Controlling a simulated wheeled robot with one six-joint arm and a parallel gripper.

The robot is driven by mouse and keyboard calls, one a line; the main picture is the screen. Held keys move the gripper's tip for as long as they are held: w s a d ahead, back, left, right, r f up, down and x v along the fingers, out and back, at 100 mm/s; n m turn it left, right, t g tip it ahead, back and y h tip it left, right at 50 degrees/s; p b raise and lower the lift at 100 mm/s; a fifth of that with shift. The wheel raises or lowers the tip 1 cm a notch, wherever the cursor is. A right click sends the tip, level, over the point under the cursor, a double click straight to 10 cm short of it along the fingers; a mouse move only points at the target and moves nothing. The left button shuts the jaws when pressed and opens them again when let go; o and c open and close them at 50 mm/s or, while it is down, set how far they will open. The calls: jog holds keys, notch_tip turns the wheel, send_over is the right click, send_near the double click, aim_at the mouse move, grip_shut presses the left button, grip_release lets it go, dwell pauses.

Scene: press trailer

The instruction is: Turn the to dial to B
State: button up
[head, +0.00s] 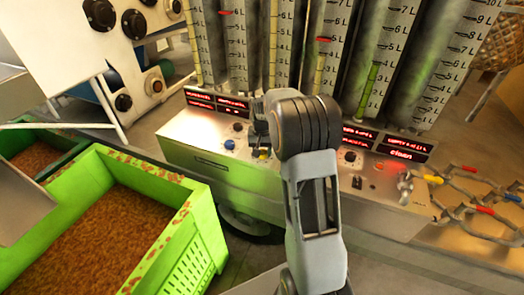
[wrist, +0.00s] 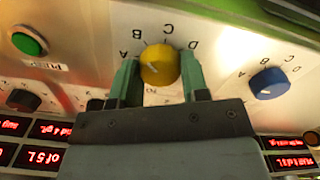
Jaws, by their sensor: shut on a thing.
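A yellow dial (wrist: 159,66) sits on the metal panel, ringed by the letters A, B, C and D. My gripper (wrist: 160,72) has its two green fingers on either side of this dial and is shut on it. A faint mark on the dial's face seems to point towards the lower left, near the A side, but I cannot read it surely. A blue dial (wrist: 269,83) with its own letters is to the right in the wrist view. In the head view the gripper (head: 259,137) is at the panel front, and the blue dial (head: 229,144) is left of it.
A green button (wrist: 28,43) and a dark knob (wrist: 24,100) are left in the wrist view. Red displays (head: 217,101) line the panel's top, below tall graduated tubes (head: 385,60). A green crate (head: 178,222) of brown grain stands front left. Colored-handled valves (head: 470,182) are at right.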

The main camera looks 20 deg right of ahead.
aim_at(263, 154)
jog(key=o, duration=0.9)
notch_tip(263, 154, up, 14)
jog(key=shift+f, duration=0.1)
dwell(0.4)
jog(key=shift+w, duration=0.1)
dwell(0.3)
jog(key=shift+s+a+f+n+t+p, duration=0.35)
jog(key=shift+s+a+n+t, duration=0.4)
jog(key=shift+s+a, duration=2.05)
jog(key=shift+s+a+f+n+t+p, duration=0.3)
jog(key=shift+s+a+n, duration=0.65)
jog(key=shift+s, duration=3.7)
jog(key=shift+s+a+f+n+t+p, duration=0.3)
jog(key=shift+s+a+n+t, duration=1)
jog(key=shift+s, duration=2.4)
